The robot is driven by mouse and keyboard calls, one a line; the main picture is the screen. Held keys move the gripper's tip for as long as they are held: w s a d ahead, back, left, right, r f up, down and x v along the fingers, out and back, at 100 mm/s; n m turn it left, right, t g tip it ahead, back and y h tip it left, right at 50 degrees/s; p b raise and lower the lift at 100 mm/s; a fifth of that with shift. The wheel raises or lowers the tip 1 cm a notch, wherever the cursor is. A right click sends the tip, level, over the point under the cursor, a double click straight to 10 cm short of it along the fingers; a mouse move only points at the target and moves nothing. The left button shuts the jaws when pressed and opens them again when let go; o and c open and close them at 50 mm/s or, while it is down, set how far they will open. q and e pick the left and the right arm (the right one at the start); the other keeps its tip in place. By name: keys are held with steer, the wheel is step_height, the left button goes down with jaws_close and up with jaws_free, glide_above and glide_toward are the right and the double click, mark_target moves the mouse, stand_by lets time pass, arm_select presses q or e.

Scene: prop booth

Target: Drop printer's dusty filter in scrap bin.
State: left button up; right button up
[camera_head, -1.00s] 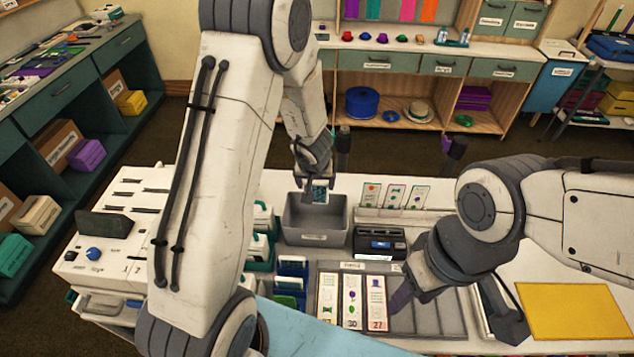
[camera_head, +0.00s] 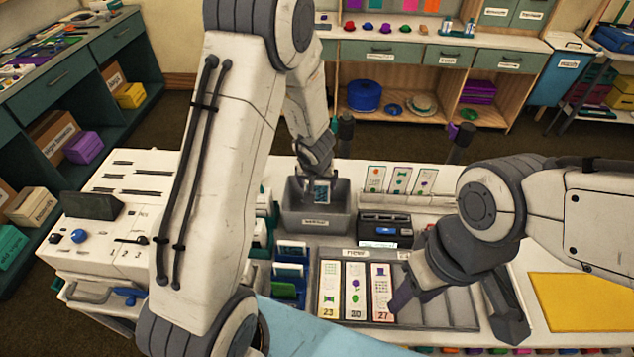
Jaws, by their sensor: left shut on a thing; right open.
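The dusty filter (camera_head: 321,192) is a small dark, speckled square piece with a pale frame. My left gripper (camera_head: 319,182) is shut on it and holds it at the grey scrap bin (camera_head: 315,222), within the bin's opening as seen from above. Whether the filter touches the bin's floor or walls cannot be told. The printer (camera_head: 100,220) is the white machine at the left of the table, with a dark screen and blue knob; my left arm hides part of its right side. My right gripper (camera_head: 455,318) is open and empty over the right part of the grey ticket tray (camera_head: 440,305).
A black device (camera_head: 385,229) stands right of the bin, with several upright cards (camera_head: 398,180) behind it. Three printed tickets (camera_head: 355,290) lie in the tray. A yellow mat (camera_head: 590,302) lies at right. Coloured cartridges (camera_head: 290,270) stand in front of the bin.

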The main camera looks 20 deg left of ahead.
arm_select(q)
steer(key=o, duration=0.5)
steer(key=p+v, duration=0.7)
steer(key=v, duration=0.3)
steer(key=shift+s+r, duration=0.15)
steer(key=shift+r, duration=0.05)
